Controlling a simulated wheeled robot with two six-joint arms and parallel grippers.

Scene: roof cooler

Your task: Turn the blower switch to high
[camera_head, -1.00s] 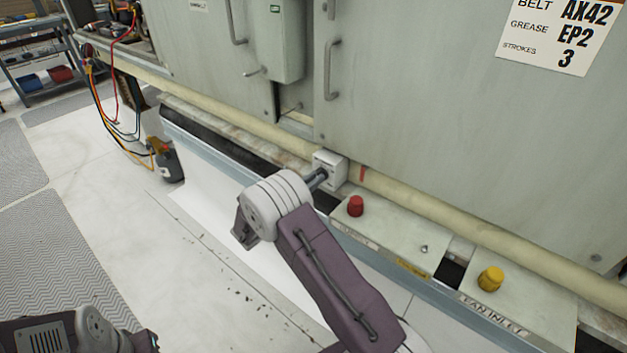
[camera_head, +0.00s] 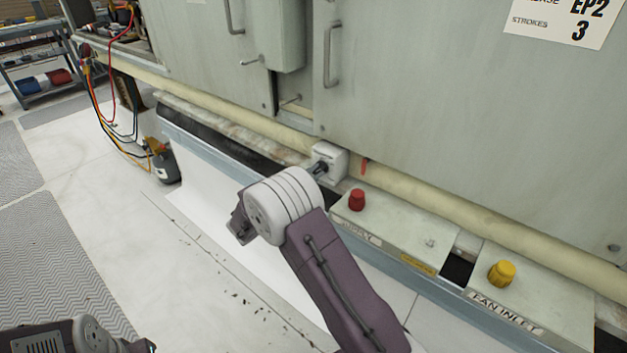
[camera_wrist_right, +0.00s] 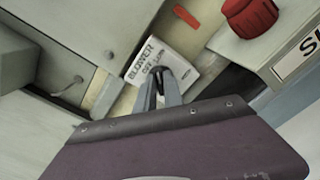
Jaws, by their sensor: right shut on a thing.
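The blower switch box (camera_head: 333,157) is a small pale box low on the cooler's front, beside the beige pipe. In the right wrist view its plate (camera_wrist_right: 149,64) reads "BLOWER" with "OFF" and "LOW" legible; the rest is hidden. My right gripper (camera_head: 318,169) reaches the front of this box. In the right wrist view its fingers (camera_wrist_right: 159,88) are closed together at the plate, shut on the switch's dark knob, which they mostly hide. I cannot read which mark the knob points to. Only a piece of my left arm shows at the lower left; its gripper is out of view.
A red knob (camera_head: 357,200) on the supply box and a yellow knob (camera_head: 501,273) on the fan inlet box stand to the right. The beige pipe (camera_head: 423,207) runs behind them.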

